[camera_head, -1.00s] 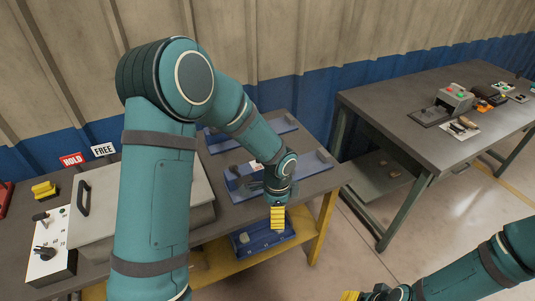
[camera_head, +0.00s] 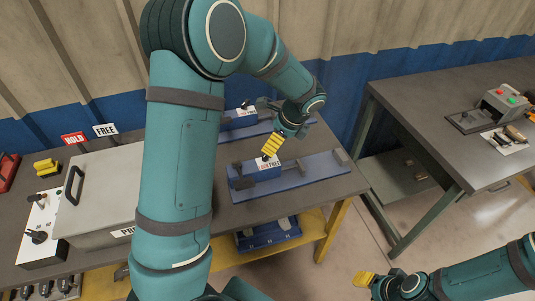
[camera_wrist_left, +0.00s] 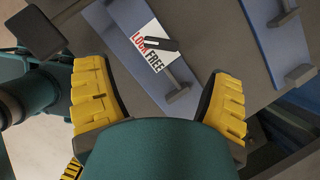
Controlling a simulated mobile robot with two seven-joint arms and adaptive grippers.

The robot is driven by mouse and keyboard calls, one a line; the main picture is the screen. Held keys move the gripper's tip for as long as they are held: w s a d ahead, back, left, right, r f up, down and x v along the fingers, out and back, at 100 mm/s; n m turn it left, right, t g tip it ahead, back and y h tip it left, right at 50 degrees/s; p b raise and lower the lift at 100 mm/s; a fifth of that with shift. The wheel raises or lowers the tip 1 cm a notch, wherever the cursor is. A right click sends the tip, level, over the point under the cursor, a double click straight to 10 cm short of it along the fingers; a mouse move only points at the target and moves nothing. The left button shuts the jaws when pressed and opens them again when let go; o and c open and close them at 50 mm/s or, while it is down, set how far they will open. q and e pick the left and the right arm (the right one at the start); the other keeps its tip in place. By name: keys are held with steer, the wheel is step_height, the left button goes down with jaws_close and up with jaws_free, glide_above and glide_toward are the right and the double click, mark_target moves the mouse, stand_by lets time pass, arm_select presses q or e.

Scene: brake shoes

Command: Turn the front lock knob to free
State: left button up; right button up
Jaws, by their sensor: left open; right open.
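The front fixture is a blue plate (camera_head: 310,178) on the bench, carrying a blue block with a white LOCK/FREE label (camera_head: 270,163). The label also shows in the left wrist view (camera_wrist_left: 148,53), with the front lock knob (camera_wrist_left: 162,45), a black lever, lying across it. I cannot tell surely which word the knob points at. My left gripper (camera_head: 271,147) is above the label and knob; its yellow fingers (camera_wrist_left: 160,82) are wide apart and empty, with the knob beyond them, not between them. My right gripper (camera_head: 364,279) is open, low at the bottom right, away from the bench.
A second blue fixture (camera_head: 238,120) lies behind the front one. A second table (camera_head: 430,120) stands right. My left arm hides part of the bench.

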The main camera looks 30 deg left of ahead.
mark_target(267, 157)
arm_select(q)
steer(key=b+x, duration=0.1)
steer(key=x, duration=0.7)
steer(key=shift+w+f, duration=0.1)
steer(key=shift+f, duration=0.05)
steer(key=c, duration=1.2)
